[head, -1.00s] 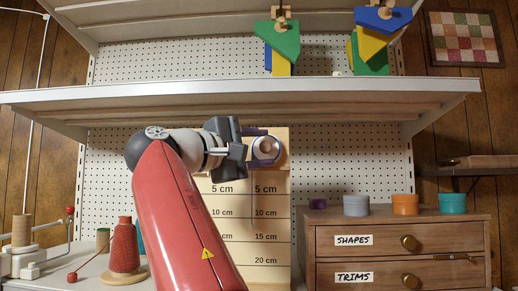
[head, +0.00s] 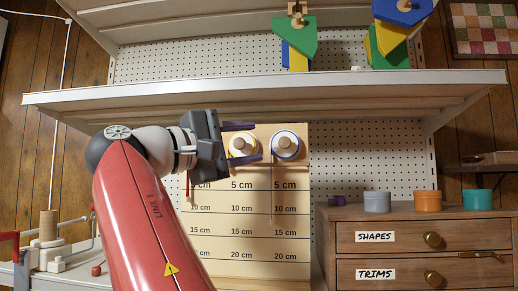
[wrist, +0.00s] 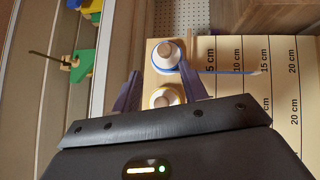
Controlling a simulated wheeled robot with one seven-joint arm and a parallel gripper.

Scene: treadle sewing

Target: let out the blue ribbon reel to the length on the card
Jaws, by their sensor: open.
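The blue-rimmed reel (head: 286,147) is on a peg at the top right of a pale length board (head: 255,205); the wrist view shows it too (wrist: 166,54). A thin blue ribbon (wrist: 230,73) runs from it along the scale, ending near the 15 cm label in the wrist picture. A yellow-rimmed reel (head: 242,146) is beside it. My gripper (head: 250,143) is open, with purple fingers pointing right. In the picture they flank the yellow reel, and the blue reel is just past their tips. I cannot tell their depth from the board. My gripper hides the board's upper left.
A shelf (head: 270,88) overhangs the board, with coloured shapes above. At right a wooden drawer cabinet (head: 385,240) carries several small pots, including an orange one (head: 427,201). A tan spool (head: 48,226) stands at far left. The pegboard right of the reels is free.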

